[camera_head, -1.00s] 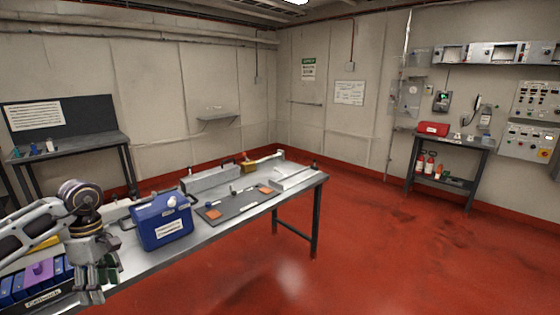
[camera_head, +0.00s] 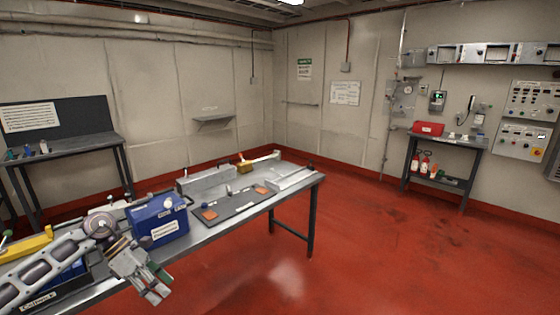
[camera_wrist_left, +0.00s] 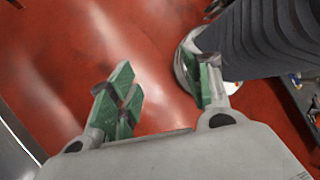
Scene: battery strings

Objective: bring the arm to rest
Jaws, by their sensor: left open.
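My left gripper (camera_head: 157,284) hangs just off the front edge of the workbench, at the lower left of the head view, below and in front of the blue box. It is open and empty. In the left wrist view its green-padded fingers (camera_wrist_left: 162,92) stand apart with red floor between them. A dark ribbed column, mine, shows at the upper right of that view. My right gripper is in neither view.
The metal workbench (camera_head: 225,232) holds a blue box (camera_head: 160,222), a dark mat (camera_head: 236,206), a grey case (camera_head: 205,180) and a yellow item (camera_head: 28,243). A red toolbox (camera_head: 428,128) sits on a far stand. The red floor (camera_head: 400,250) to the right is clear.

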